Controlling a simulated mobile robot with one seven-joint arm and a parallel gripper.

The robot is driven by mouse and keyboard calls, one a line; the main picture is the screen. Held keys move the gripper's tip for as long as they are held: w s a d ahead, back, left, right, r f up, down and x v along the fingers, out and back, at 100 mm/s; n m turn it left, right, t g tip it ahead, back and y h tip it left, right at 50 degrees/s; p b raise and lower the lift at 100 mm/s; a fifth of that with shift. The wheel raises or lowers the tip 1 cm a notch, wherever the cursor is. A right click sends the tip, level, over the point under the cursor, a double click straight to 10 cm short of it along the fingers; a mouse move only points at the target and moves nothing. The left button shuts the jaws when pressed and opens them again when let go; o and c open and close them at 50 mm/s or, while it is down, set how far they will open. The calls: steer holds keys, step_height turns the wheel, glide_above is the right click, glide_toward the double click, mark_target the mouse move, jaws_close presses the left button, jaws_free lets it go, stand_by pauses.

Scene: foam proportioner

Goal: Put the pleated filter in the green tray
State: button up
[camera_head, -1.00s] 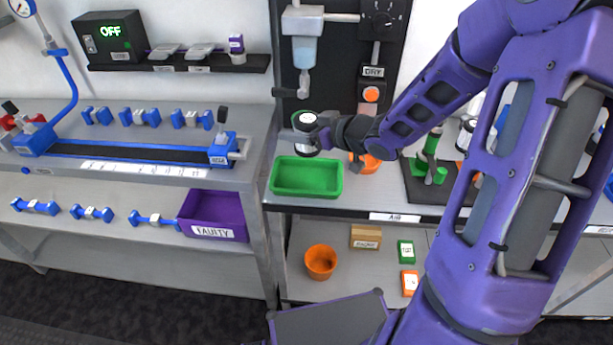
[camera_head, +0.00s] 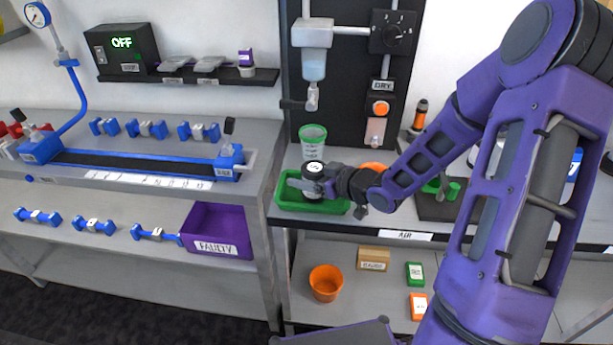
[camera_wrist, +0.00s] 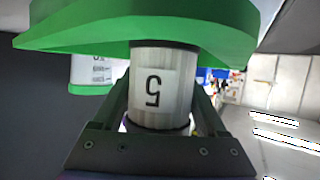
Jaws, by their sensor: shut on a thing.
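In the wrist view the filter (camera_wrist: 153,82) shows a label with an upside-down 5. My gripper (camera_head: 318,187) is shut on it, one finger on each side (camera_wrist: 160,110). The green tray (camera_head: 290,204) is on the bench beneath my gripper. In the wrist view the tray (camera_wrist: 210,32) hides the filter's far end. I cannot tell whether the filter touches the tray floor.
A clear cup with a green rim (camera_head: 313,133) stands just behind the tray. An orange object (camera_head: 373,168) is behind my wrist. The purple FAULTY bin (camera_head: 218,232) is on the lower left shelf. An orange bucket (camera_head: 325,283) is on the shelf below.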

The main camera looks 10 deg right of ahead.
steer(key=shift+f, duration=0.2)
steer(key=o, duration=1.5)
steer(key=shift+r, duration=0.15)
steer(key=shift+s+d+r, duration=0.1)
steer(key=shift+r, duration=0.1)
steer(key=p+v, duration=0.3)
steer(key=v, duration=0.8)
steer(key=shift+s+d, duration=0.2)
steer(key=shift+s, duration=0.15)
